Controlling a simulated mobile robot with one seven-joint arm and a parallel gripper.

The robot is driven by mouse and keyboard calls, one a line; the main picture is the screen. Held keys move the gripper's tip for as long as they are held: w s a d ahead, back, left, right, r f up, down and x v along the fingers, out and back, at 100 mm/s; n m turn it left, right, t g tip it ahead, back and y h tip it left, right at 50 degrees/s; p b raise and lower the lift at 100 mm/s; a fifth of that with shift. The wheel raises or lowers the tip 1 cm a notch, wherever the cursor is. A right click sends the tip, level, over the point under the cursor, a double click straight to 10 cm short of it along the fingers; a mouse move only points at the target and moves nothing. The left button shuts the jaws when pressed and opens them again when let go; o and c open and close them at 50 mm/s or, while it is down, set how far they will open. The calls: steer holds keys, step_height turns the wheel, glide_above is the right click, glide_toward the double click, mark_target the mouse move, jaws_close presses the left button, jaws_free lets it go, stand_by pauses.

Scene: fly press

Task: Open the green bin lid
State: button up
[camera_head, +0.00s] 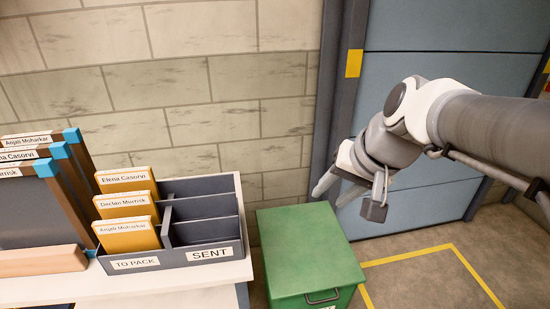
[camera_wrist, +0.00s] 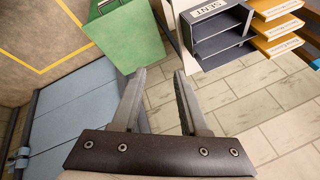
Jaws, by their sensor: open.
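The green bin (camera_head: 308,252) stands on the floor to the right of the white table, with its flat lid down. A dark handle (camera_head: 323,297) sits at the front edge of the lid. In the wrist view the green bin (camera_wrist: 125,38) is at the upper left, and its handle (camera_wrist: 105,6) is near the top edge. My gripper (camera_head: 334,190) is above and to the right of the bin, apart from it. In the wrist view my gripper (camera_wrist: 160,75) has its two fingers spread with nothing between them.
A grey divided tray (camera_head: 205,258) marked TO PACK and SENT holds yellow folders (camera_head: 127,207) on the white table (camera_head: 175,289). Dark boards (camera_head: 40,205) stand at the left. A blue shutter door (camera_head: 440,60) is behind my arm. Yellow floor lines (camera_head: 410,256) mark clear floor right of the bin.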

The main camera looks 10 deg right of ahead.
steer(key=w+d+f+g+y+b, duration=0.1)
steer(key=w+d+f+g+b, duration=0.15)
steer(key=f, duration=0.55)
steer(key=w+d+f+g+y+b, duration=0.15)
steer(key=d+f+b, duration=0.25)
steer(key=f, duration=0.4)
steer(key=y+b, duration=0.3)
steer(key=b, duration=0.3)
glide_above(324, 301)
steer(key=s+d, duration=0.4)
steer(key=s, duration=0.2)
step_height(324, 301, down, 16)
steer(key=s+d+f+m+t+y+b, duration=0.1)
steer(key=s+d+f+t+y+b, duration=0.2)
steer(key=f, duration=0.7)
steer(key=s+d+f+t+y+b, duration=0.1)
steer(key=d+f+t+y+b, duration=0.3)
steer(key=f, duration=0.6)
steer(key=s+d+f+m+t+b, duration=0.1)
steer(key=s+d+f+t+b, duration=0.1)
steer(key=f+t+b, duration=0.6)
steer(key=w+a+g, duration=0.1)
steer(key=w+a, duration=0.3)
steer(key=w+a+g, duration=0.1)
steer(key=w+a, duration=0.3)
steer(key=w+a+p, duration=0.1)
steer(key=w+a, duration=0.3)
steer(key=shift+w+a+r+g+h, duration=0.1)
steer(key=shift+a+g+h, duration=0.15)
steer(key=shift+a+g, duration=0.15)
